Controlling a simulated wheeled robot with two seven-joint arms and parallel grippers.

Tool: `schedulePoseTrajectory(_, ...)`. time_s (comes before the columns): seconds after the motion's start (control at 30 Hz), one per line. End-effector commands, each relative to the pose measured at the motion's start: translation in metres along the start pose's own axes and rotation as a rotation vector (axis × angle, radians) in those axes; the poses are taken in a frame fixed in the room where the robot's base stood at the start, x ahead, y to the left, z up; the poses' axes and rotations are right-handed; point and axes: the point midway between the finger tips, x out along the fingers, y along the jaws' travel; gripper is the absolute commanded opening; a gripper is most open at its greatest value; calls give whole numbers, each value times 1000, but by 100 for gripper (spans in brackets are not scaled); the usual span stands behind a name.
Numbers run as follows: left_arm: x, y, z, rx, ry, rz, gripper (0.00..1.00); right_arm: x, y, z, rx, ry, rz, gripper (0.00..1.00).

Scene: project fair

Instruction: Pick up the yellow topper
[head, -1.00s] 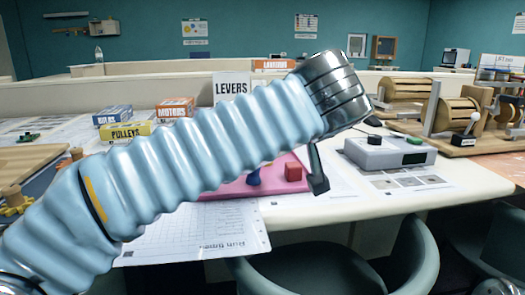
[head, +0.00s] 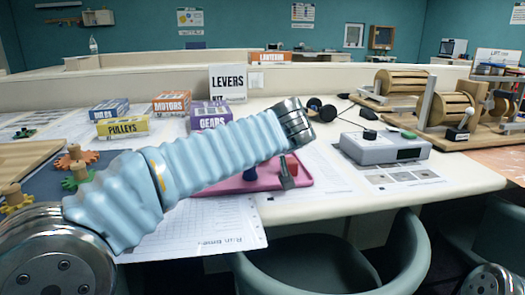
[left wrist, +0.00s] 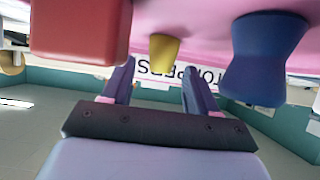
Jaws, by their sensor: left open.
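The yellow topper (left wrist: 164,52) shows in the left wrist view, a small tapered piece on the pink tray (left wrist: 190,18). In the head view I do not see it; my left arm covers part of the tray (head: 235,186). A red block (left wrist: 80,30) and a waisted blue topper (left wrist: 263,58) flank it in the wrist view. My left gripper (left wrist: 160,66) is open and empty, its two fingertips on either side of the yellow topper's line but apart from it. In the head view the left gripper (head: 287,174) is over the tray beside the red block (head: 293,163). My right gripper is out of view.
A grey box with knobs (head: 383,148) stands right of the tray. Black headphones (head: 322,110) lie behind. Boxes marked PULLEYS (head: 122,126), MOTORS (head: 182,103) and GEARS (head: 210,113) stand at the back left. A chair (head: 325,270) is at the table's front edge.

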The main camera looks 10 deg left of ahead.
Motion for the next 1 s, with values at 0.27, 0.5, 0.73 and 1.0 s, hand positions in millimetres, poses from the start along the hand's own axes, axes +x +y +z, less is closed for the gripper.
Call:
schedulePoseTrajectory(0.27,0,0,0,0,0,0,38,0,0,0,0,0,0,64)
schedulePoseTrajectory(0.5,0,0,0,0,0,0,1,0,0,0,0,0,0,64)
schedulePoseTrajectory(0.73,-1,0,0,0,0,0,0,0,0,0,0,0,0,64)
schedulePoseTrajectory(1.0,-13,0,-24,-4,2,0,0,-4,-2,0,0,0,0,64)
